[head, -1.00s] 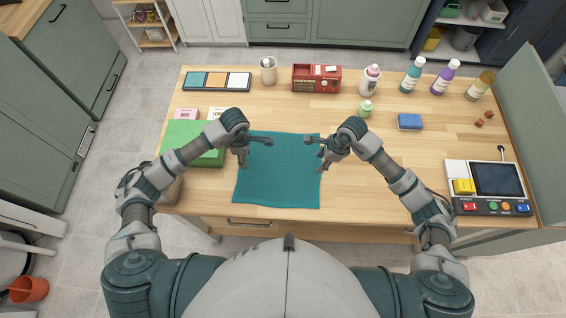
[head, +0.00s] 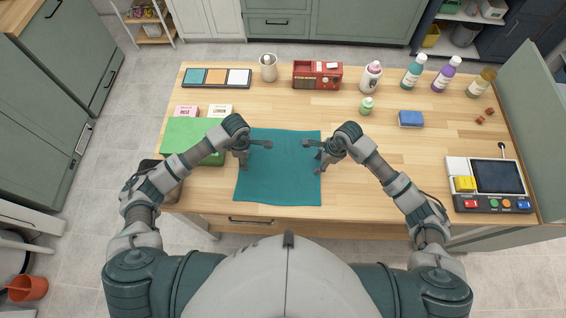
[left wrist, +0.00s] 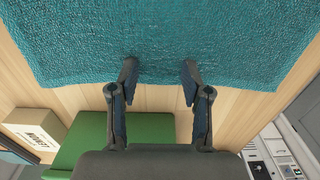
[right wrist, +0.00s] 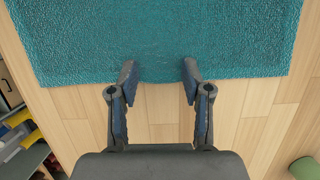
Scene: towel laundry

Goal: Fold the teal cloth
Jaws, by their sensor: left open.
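The teal cloth (head: 278,175) lies flat and spread out on the wooden table, near its front edge. My left gripper (head: 256,155) is open at the cloth's left edge. My right gripper (head: 312,155) is open at the cloth's right edge. In the right wrist view the cloth (right wrist: 160,40) also reaches to the tips of the right gripper (right wrist: 158,72). Neither gripper holds it.
A colour tray (head: 216,87), a cup (head: 268,68), a red box (head: 317,82) and several bottles stand along the back. A blue sponge (head: 411,119) and a control panel (head: 487,185) sit right. Wood right of the cloth is clear.

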